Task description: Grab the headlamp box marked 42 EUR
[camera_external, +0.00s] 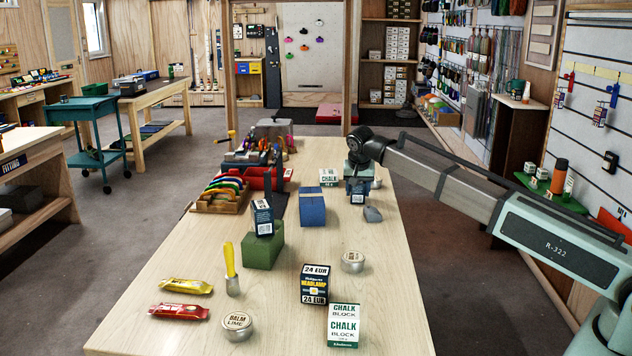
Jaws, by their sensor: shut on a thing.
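My gripper (358,178) points down over the far right part of the wooden table. It is shut on a small dark blue box (357,197) with a white label, too small to read. The gripper hides the upper part of this box, and I cannot tell whether it touches the table. A headlamp box marked 24 EUR (315,287) stands at the near middle. Another dark box with a white label (263,217) stands on a green block (263,246); its print is too small to read.
A blue block (312,207) and a grey stone-like piece (372,214) are near the gripper. A chalk box (329,177) stands close behind. Nearer are round tins (352,262), a chalk block box (344,325), a yellow-handled brush (231,270) and bars (180,311). The table's right edge is close.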

